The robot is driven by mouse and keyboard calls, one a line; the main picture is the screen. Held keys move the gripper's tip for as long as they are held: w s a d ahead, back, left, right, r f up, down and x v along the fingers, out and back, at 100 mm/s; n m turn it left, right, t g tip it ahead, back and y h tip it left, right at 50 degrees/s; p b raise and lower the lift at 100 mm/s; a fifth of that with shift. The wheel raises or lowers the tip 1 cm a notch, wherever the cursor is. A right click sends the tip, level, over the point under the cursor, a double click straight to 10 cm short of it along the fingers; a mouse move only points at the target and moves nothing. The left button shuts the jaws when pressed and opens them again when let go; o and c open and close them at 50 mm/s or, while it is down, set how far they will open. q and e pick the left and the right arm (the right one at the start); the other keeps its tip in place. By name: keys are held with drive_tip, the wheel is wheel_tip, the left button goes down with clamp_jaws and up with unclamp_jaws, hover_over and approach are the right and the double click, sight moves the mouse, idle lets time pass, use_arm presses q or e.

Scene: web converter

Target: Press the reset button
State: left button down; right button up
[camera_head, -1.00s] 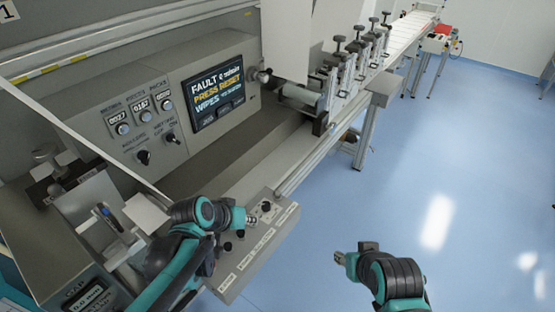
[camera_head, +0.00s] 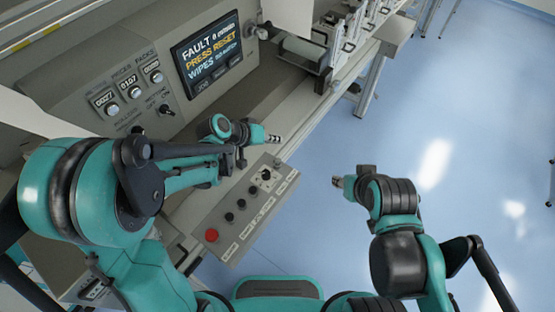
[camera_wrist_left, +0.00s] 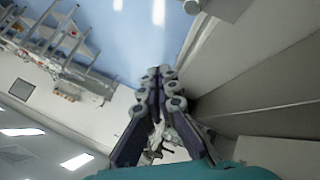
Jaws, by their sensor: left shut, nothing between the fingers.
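The button panel (camera_head: 196,246) is a grey sloped box at the front of the machine. It carries a red button (camera_head: 211,235), several black buttons (camera_head: 241,203) and a switch (camera_head: 266,175). Its white labels are too small to read, so I cannot tell which button is reset. My left gripper (camera_head: 274,139) is shut and empty, above and beyond the panel's far end, apart from the buttons. Its closed fingers also show in the left wrist view (camera_wrist_left: 164,72). My right gripper (camera_head: 338,181) is off to the right over the floor; its jaws are too small to judge.
The machine's screen (camera_head: 207,52) reads "FAULT" and "PRESS RESET". Counters and black knobs (camera_head: 166,110) are on the face left of it. A roller and clamps (camera_head: 348,28) stand at the back. Blue floor (camera_head: 470,130) is open on the right.

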sight(275, 162)
use_arm(q)
wheel_tip(275, 162, down, 8)
drive_tip(key=b, duration=0.6)
drive_tip(key=shift+r, duration=0.2)
drive_tip(key=shift+f+b, duration=0.3)
drive_tip(key=shift+f, duration=0.1)
idle(0.6)
drive_tip(key=shift+f+b, duration=0.45)
drive_tip(key=shift+f+b, duration=0.55)
idle(0.6)
drive_tip(key=shift+r, duration=0.2)
drive_tip(key=shift+r+p, duration=0.75)
drive_tip(key=shift+r, duration=0.1)
